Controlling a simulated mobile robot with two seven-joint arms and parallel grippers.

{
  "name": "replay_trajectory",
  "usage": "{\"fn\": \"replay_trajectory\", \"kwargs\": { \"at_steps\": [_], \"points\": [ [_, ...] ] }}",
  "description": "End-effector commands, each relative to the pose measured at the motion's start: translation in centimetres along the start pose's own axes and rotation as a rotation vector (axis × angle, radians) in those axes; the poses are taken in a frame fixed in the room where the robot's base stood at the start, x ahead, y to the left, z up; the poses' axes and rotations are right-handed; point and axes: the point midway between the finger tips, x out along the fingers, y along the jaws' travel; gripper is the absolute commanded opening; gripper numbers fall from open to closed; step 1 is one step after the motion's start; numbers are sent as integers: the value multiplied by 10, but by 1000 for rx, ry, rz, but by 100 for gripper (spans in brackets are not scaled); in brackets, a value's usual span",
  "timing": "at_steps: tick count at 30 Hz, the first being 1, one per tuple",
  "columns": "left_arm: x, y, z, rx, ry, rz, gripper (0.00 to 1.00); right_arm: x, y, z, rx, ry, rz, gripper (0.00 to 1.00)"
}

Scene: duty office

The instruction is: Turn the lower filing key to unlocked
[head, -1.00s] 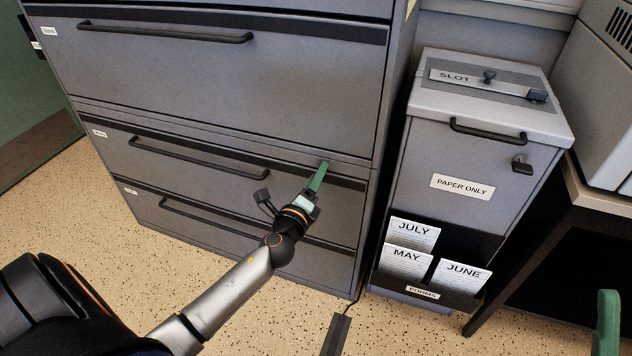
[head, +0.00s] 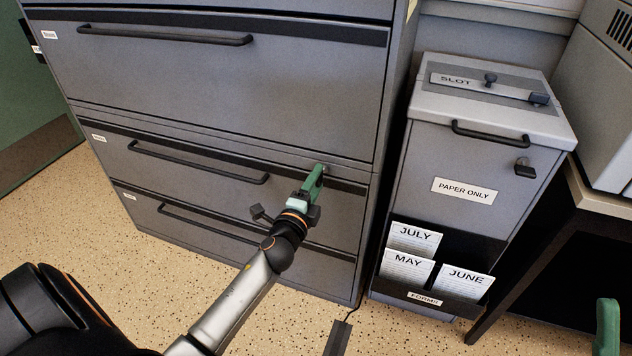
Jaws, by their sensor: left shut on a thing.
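The grey filing cabinet (head: 225,95) stands at left and centre in the head view. My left gripper (head: 315,180), with green fingers, reaches the right end of the lower cabinet's top drawer front. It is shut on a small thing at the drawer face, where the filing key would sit. The fingers hide most of the key, so I cannot tell how far it is turned. A green finger of my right gripper (head: 607,328) shows at the lower right edge. Its other finger is out of frame.
A grey paper bin (head: 484,160) with a slot lid stands right of the cabinet. A forms rack (head: 456,297) on its front holds JULY, MAY and JUNE cards. A dark-legged table (head: 600,200) is at the right. Speckled floor in front is mostly clear.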

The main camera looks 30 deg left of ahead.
Motion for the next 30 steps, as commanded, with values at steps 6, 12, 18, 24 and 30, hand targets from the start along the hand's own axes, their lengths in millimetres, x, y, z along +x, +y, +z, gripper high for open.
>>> {"fn": "replay_trajectory", "kwargs": {
  "at_steps": [6, 12, 18, 24, 30],
  "points": [
    [0, 1, -1, -9, 1, 2, 0, 0, 0, 0, 0, 0, -1, 50],
    [0, 1, -1, -8, 1, 2, 59, 0, 0, 0, -1, 0, -1, 50],
    [0, 0, 0, -6, 0, 1, 82, 0, 0, 0, -1, 0, -1, 50],
    [0, 0, 0, -4, 0, 1, 82, 0, 0, 0, -2, 0, -1, 50],
    [-9, 1, 0, -4, 1, 2, 82, 1, 1, -1, -4, 0, -1, 50]
  ]
}}
